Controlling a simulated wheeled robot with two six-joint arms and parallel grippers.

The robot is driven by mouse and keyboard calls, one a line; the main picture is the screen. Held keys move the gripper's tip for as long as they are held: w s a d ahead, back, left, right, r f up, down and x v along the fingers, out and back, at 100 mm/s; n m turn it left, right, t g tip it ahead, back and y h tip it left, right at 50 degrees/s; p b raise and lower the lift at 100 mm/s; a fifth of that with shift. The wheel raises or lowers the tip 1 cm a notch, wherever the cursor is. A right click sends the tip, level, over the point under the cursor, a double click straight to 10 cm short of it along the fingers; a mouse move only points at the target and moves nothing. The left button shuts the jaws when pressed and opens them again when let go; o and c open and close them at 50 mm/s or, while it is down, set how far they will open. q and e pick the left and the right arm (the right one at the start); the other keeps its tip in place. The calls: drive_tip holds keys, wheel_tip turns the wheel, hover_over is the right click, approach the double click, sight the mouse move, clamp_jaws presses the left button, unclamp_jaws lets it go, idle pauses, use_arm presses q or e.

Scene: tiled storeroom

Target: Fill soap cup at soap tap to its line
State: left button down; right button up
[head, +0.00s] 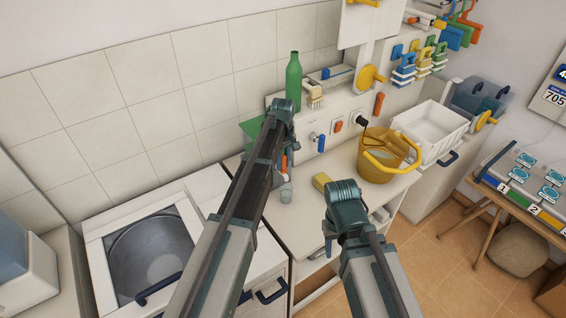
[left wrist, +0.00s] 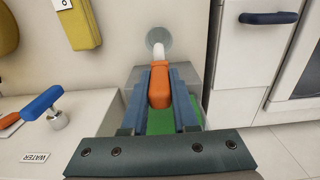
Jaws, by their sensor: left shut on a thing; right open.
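A small clear cup (head: 286,192) stands on the white counter; from above it shows as a pale round shape in the left wrist view (left wrist: 157,37). My left gripper (head: 283,158) is shut on the orange tap lever (left wrist: 160,85), with a blue finger on each side. The tap's white spout (left wrist: 158,52) points toward the cup and overlaps it in the left wrist view. A green surface (head: 251,131) lies behind the lever, partly hidden by my arm. The cup's line and liquid level are too small to tell. My right gripper (head: 336,230) is open and empty above the counter's front.
A blue-handled tap (head: 320,143) stands right of the lever, by a WATER label (left wrist: 34,157). A yellow sponge (head: 321,182) and a yellow bucket (head: 378,168) are on the counter. A green bottle (head: 293,82) stands on the ledge. A round basin (head: 150,255) is at left.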

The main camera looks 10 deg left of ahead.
idle(0.9)
use_arm(q)
drive_tip(key=shift+s+d+f+t+y, duration=0.15)
drive_tip(key=shift+s+d+t+y, duration=0.15)
drive_tip(key=shift+s+t+y, duration=0.2)
drive_tip(key=shift+d+t+y+b, duration=0.2)
drive_tip(key=shift+t+y+b, duration=0.4)
drive_tip(key=c, duration=0.7)
unclamp_jaws()
